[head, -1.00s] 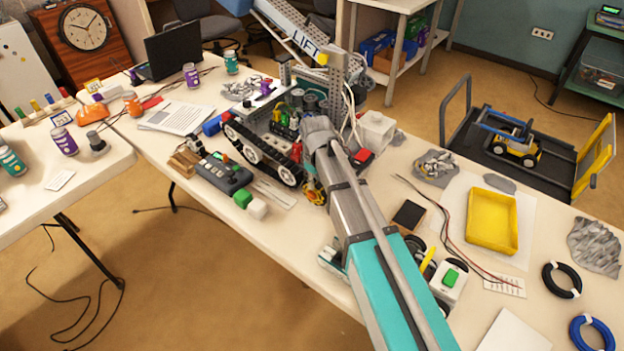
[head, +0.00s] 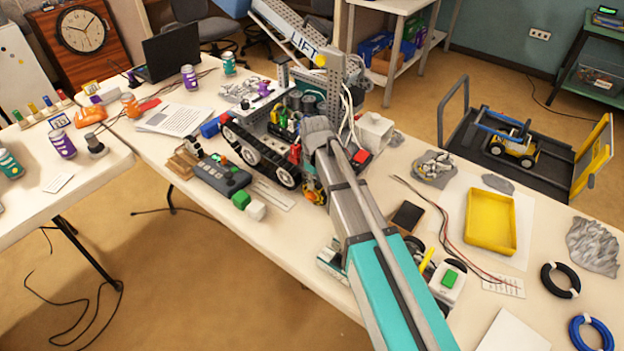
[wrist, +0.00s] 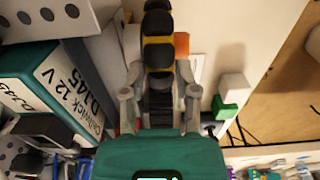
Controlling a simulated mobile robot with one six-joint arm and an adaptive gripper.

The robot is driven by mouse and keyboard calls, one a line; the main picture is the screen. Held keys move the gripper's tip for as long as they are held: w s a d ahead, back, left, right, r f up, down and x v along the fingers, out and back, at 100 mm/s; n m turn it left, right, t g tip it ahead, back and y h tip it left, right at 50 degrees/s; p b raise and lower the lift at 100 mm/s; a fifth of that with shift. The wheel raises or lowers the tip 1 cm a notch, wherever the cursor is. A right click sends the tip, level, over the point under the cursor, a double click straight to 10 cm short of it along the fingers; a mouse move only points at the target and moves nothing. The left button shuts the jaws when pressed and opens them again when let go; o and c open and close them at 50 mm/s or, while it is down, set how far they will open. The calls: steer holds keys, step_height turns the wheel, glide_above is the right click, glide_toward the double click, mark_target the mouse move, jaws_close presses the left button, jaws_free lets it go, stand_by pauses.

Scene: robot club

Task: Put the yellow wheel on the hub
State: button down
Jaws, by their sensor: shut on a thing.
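The yellow wheel (wrist: 158,54), with black tread and yellow edges, shows nearly edge-on in the wrist view. My gripper (wrist: 160,98) is shut on it, one grey finger on each side. In the head view my gripper is mostly hidden behind my arm's end, and a small part of the wheel (head: 313,191) shows below it, close to the near right end of the tracked robot (head: 262,152). The hub cannot be made out clearly in either view. Whether the wheel touches the robot cannot be told.
A teal battery box (wrist: 50,88) stands left of my gripper in the wrist view. A grey controller (head: 220,176) and green and white blocks (head: 247,205) lie near the table's front edge. A yellow tray (head: 492,222) is at the right.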

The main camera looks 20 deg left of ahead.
steer(key=shift+w+d, duration=0.1)
steer(key=shift+w, duration=0.15)
stand_by(0.4)
steer(key=shift+c, duration=1.5)
jaws_free()
steer(key=shift+r, duration=0.1)
steer(key=shift+s+r+p, duration=0.15)
steer(key=shift+r+p, duration=0.5)
steer(key=shift+p, duration=0.1)
steer(key=shift+r+p, duration=2.75)
steer(key=shift+r, duration=0.05)
